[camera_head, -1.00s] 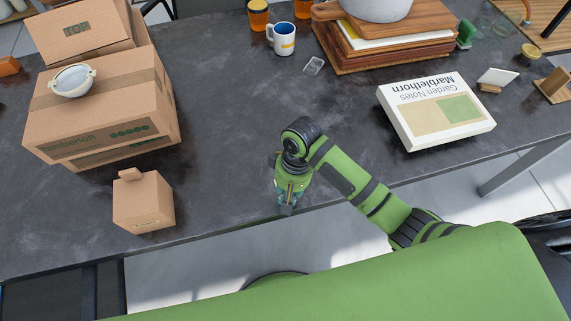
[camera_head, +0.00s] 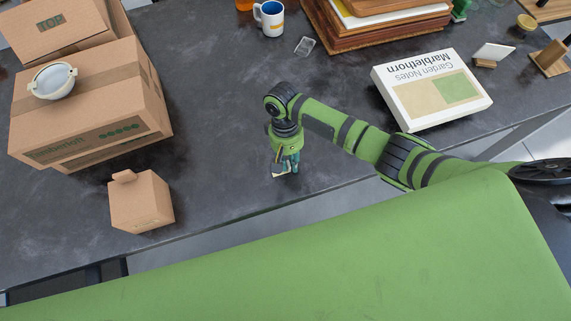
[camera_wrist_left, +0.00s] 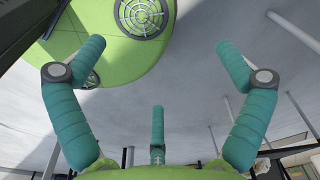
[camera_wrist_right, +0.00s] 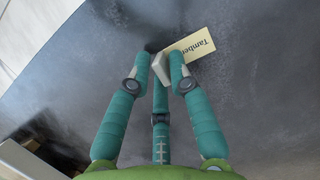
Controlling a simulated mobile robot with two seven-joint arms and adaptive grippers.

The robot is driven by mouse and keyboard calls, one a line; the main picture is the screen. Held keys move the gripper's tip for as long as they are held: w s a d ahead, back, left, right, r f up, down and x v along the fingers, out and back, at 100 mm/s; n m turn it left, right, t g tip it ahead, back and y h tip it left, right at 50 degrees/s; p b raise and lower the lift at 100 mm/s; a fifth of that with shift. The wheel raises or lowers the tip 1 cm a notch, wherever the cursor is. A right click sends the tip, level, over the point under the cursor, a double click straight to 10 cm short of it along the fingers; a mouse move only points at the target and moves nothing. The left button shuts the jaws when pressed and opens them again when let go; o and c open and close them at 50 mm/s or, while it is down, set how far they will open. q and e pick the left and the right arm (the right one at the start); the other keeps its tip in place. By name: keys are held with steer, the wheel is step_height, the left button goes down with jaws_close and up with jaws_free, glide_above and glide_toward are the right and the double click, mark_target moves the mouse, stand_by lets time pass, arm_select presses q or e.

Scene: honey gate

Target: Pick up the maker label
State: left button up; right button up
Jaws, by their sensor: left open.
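The maker label is a small cream card with dark lettering starting "Tambe" (camera_wrist_right: 194,50), seen in the right wrist view. A pale grey piece shows at its left, between the fingertips. My right gripper (camera_wrist_right: 161,66) has its teal fingers closed together on the label. In the head view my right gripper (camera_head: 287,170) points down near the table's front edge, and the label (camera_head: 278,172) shows as a small pale patch at its tips. My left gripper (camera_wrist_left: 190,60) is open and empty in its wrist view, with floor behind it; it is outside the head view.
A small carton (camera_head: 141,203) stands left of the right gripper, with a large box (camera_head: 95,110) behind it carrying a white bowl (camera_head: 53,82). A white book box (camera_head: 430,88) lies to the right. A mug (camera_head: 269,18) stands at the back. The dark table (camera_head: 220,110) is clear between.

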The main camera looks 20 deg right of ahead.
steer(key=c, duration=0.4)
steer(key=shift+o, duration=0.2)
steer(key=shift+r, duration=0.1)
